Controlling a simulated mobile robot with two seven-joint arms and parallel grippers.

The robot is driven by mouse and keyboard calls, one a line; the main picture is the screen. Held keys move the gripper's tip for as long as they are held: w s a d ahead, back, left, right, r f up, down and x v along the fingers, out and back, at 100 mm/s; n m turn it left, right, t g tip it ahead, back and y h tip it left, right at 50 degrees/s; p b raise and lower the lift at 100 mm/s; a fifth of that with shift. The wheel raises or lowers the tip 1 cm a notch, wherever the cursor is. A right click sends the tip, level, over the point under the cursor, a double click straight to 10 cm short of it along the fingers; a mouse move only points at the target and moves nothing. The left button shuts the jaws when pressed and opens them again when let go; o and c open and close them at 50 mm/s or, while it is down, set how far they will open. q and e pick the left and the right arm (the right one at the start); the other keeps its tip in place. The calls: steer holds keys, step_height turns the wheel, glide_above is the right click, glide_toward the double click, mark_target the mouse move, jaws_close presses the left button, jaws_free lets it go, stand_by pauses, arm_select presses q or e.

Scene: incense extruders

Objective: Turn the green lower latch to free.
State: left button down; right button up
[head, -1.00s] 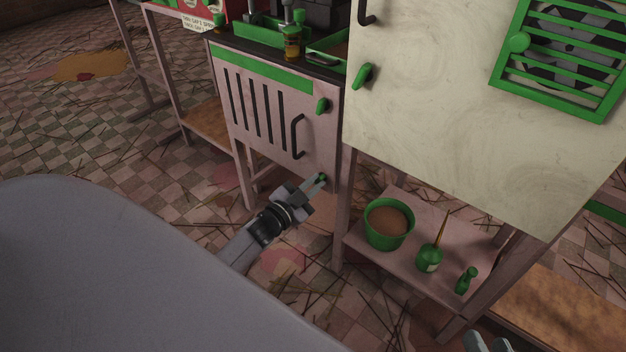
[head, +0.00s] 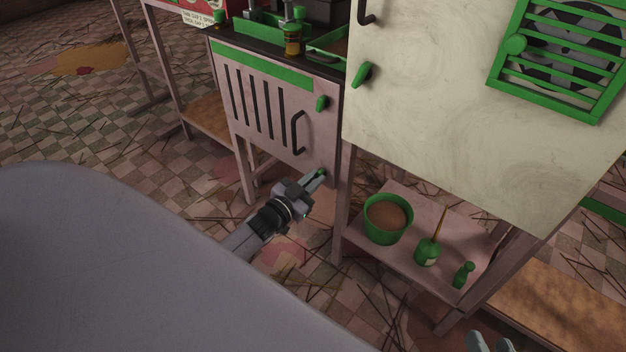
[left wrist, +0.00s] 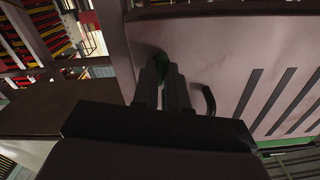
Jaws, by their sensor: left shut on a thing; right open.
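The green lower latch (head: 321,173) sits at the lower right corner of the pink slotted cabinet door (head: 262,118). My left gripper (head: 316,178) is shut on it, and the fingers hide most of the latch. In the left wrist view a dark green bit of the latch (left wrist: 160,60) shows between the fingertips, against the door. The latch's exact angle cannot be told. A green upper latch (head: 321,103) on the same door hangs tilted near its right edge. My right gripper (head: 488,341) shows only in part at the bottom edge of the head view, apart from the latches.
A black handle (head: 297,132) stands out from the door close to my left gripper. A pale cabinet (head: 450,110) with a green latch (head: 362,75) rises at the right.

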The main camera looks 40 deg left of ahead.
arm_select(q)
steer(key=shift+w, duration=0.1)
steer(key=c, duration=1.2)
jaws_free()
steer(key=shift+o, duration=0.2)
steer(key=shift+s, duration=0.5)
steer(key=s+p, duration=0.2)
steer(key=s, duration=0.4)
steer(key=shift+a+p, duration=0.3)
steer(key=shift+p, duration=0.05)
arm_select(e)
steer(key=shift+s+d+r+n+h, duration=0.2)
steer(key=shift+d+h, duration=0.1)
steer(key=shift+d, duration=0.25)
steer(key=shift+s+d+r+n+h, duration=0.15)
steer(key=shift+d+h, duration=0.15)
steer(key=shift+d, duration=0.25)
arm_select(q)
steer(key=shift+s, duration=0.1)
steer(key=shift+d, duration=0.15)
arm_select(e)
steer(key=shift+w+a, duration=0.1)
steer(key=shift+w, duration=0.05)
